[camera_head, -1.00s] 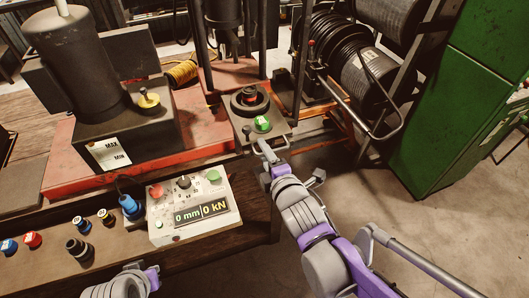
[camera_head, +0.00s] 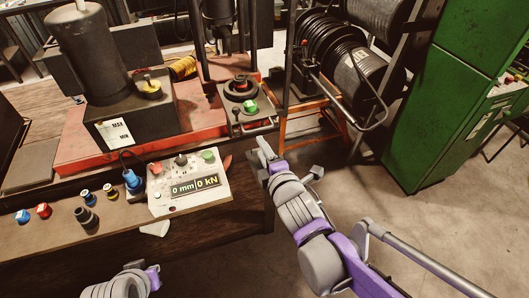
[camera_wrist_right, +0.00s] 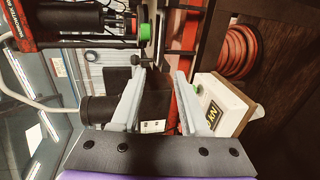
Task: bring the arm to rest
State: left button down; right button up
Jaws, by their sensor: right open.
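My right gripper (camera_head: 264,153) is raised in front of the bench, just right of the control box and below the small press plate. In the right wrist view its two fingers (camera_wrist_right: 160,100) stand apart with nothing between them. My left arm (camera_head: 124,284) shows only as a grey and purple piece at the bottom edge; its fingertips are not clearly seen. The control box (camera_head: 160,202) has a display reading 0 mm and 0 kN, and it also shows in the right wrist view (camera_wrist_right: 222,92).
A press plate with a green button (camera_head: 250,106) stands at the bench's right end. Hose reels (camera_head: 335,55) and a green cabinet (camera_head: 450,90) stand behind to the right. Several small fittings (camera_head: 85,217) sit on the bench's left. The floor (camera_head: 410,225) at right is clear.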

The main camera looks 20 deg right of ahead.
dwell(0.5)
jog(key=shift+s, duration=0.1)
jog(key=s+d+f+m+g, duration=0.2)
jog(key=s+f+m+g, duration=0.7)
jog(key=s+m, duration=0.8)
notch_tip(320, 180, down, 4)
jog(key=shift+s+d+r+m+g+h, duration=0.2)
jog(key=shift+d+m+g+h, duration=0.15)
jog(key=shift+m, duration=0.35)
